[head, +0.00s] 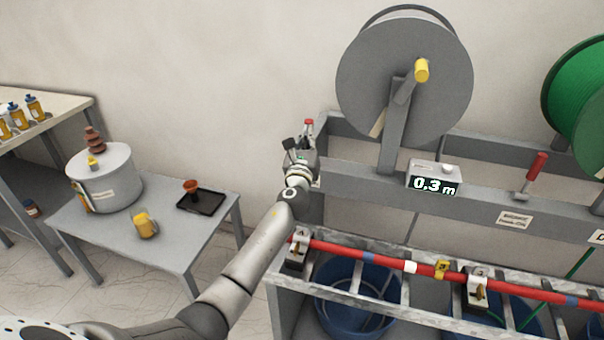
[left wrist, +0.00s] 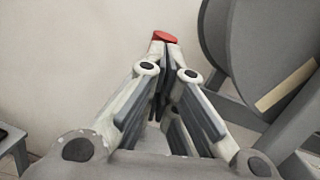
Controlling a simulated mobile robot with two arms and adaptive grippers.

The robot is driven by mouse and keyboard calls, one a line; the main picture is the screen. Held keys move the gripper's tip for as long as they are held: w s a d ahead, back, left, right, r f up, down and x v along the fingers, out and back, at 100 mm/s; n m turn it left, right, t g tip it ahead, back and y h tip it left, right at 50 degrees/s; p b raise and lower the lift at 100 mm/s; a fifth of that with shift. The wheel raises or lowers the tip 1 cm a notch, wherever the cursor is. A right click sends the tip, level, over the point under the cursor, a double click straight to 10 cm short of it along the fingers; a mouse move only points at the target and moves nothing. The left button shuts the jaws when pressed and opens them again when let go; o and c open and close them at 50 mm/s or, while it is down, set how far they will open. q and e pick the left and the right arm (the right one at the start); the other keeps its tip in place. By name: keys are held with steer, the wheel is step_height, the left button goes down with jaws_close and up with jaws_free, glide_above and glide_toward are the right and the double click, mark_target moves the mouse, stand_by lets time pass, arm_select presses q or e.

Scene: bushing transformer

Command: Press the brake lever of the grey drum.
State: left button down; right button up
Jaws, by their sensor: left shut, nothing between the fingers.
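The grey drum (head: 440,75) stands on the grey frame, with a yellow knob (head: 421,70) at its hub. It also shows at the right of the left wrist view (left wrist: 270,50). The red end of its brake lever (head: 308,122) shows just above my left gripper (head: 302,148), at the left end of the frame. In the left wrist view the red lever end (left wrist: 165,37) is just beyond my shut, empty fingertips (left wrist: 163,66). The rest of the lever is mostly hidden behind the gripper. I cannot tell whether the fingers touch it. My right gripper is not in view.
A second red-handled lever (head: 535,172) stands by the green drum (head: 580,100). A display (head: 434,183) reads 0.3 m. A red cable (head: 380,258) runs along the lower rack, above blue tubs (head: 345,300). A side table (head: 160,240) with a pot stands left.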

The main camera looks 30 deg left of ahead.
arm_select(q)
steer(key=shift+w+r, duration=0.25)
steer(key=shift+w, duration=0.15)
steer(key=shift+a+f, duration=0.1)
stand_by(0.4)
